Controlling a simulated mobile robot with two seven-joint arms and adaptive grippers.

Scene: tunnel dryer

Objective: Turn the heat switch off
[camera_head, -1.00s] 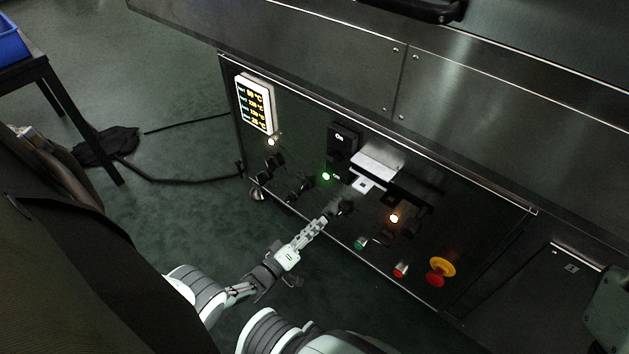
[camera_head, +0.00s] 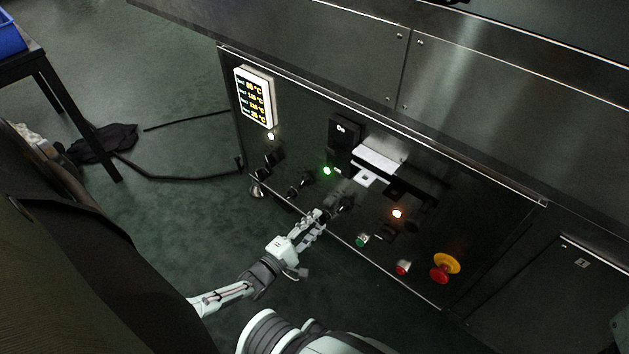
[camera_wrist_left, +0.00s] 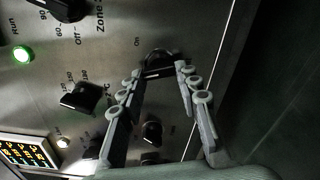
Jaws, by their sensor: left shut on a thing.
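A black rotary knob (camera_wrist_left: 158,65) with an "ON" mark beside it sits on the dark control panel (camera_head: 470,225). My left gripper shows in the wrist view (camera_wrist_left: 160,72) with one finger on each side of this knob, shut on it. In the head view my left gripper (camera_head: 319,214) is at the lower edge of the panel, and its fingers hide most of the knob. I cannot read from these frames which way the knob points. My right gripper is not in view.
Other knobs are close by, one with temperature marks (camera_wrist_left: 80,97). A green lamp (camera_head: 327,170), an orange lamp (camera_head: 397,213), a temperature display (camera_head: 255,97) and a red-and-yellow emergency stop (camera_head: 445,268) are on the panel. A cable (camera_head: 185,177) lies on the floor at left.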

